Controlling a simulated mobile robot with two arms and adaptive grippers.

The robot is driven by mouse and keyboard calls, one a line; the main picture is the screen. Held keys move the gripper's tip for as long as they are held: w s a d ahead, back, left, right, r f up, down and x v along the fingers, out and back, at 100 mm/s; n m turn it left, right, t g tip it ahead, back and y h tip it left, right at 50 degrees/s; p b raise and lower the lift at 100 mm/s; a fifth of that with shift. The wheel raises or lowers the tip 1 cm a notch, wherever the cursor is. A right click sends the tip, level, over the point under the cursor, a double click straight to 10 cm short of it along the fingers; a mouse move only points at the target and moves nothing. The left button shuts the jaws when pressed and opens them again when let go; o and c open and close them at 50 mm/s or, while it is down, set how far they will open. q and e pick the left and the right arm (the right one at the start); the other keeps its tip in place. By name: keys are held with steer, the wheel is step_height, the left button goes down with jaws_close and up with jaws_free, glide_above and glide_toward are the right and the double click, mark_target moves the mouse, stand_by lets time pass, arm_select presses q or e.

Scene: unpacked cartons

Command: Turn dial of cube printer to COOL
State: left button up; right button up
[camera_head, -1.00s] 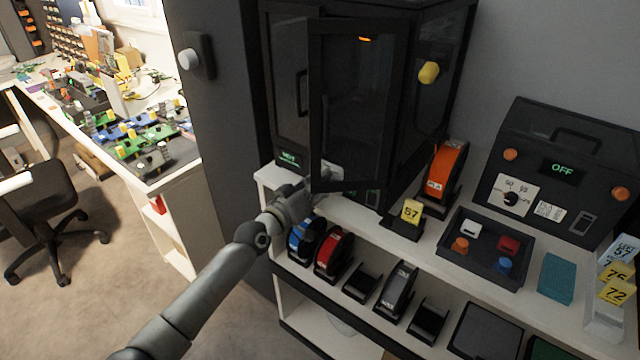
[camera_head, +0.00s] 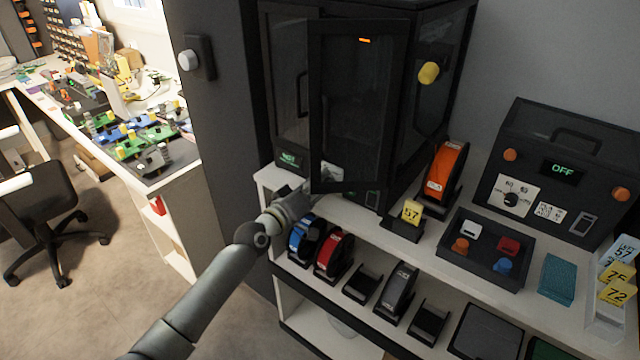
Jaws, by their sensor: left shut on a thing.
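The cube printer (camera_head: 425,130) is a tall black cabinet at the back of the shelf top. One of its dark glass doors (camera_head: 357,110) stands swung open toward me. A small green display (camera_head: 289,159) at its lower left has text too small to read surely. A pale dial panel (camera_head: 331,171) on its lower front shows only in part behind the open door's bottom edge. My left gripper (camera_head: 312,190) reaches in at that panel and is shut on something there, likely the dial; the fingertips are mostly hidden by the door. My right gripper is out of view.
A black box (camera_head: 565,150) with a display reading OFF stands at right. An orange spool (camera_head: 445,168), a yellow 57 tag (camera_head: 411,212) and a parts tray (camera_head: 458,262) stand on the shelf top.

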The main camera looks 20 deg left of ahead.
arm_select(q)
steer(key=o, duration=1)
steer(key=shift+o, duration=0.2)
steer(key=shift+s, duration=0.1)
steer(key=v, duration=1.2)
steer(key=shift+r, duration=0.1)
